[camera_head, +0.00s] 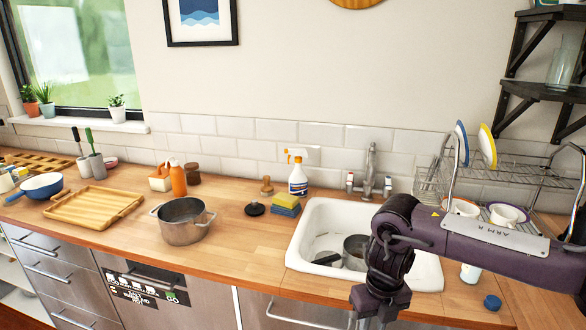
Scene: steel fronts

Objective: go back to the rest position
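My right arm reaches in from the right edge, over the front right of the counter and the sink. Its purple forearm, marked "ARM R", runs left to a wrist that bends down in front of the sink. The wrist leaves the picture at the bottom edge, so the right gripper's fingers are out of view. My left arm and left gripper do not show.
The sink (430,272) holds a pan (355,247). A steel pot (183,222), a wooden tray (92,207), a spray bottle (298,178) and sponges (286,203) stand left of it. A dish rack (500,170) stands right. A blue cap (492,303) lies near the front edge.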

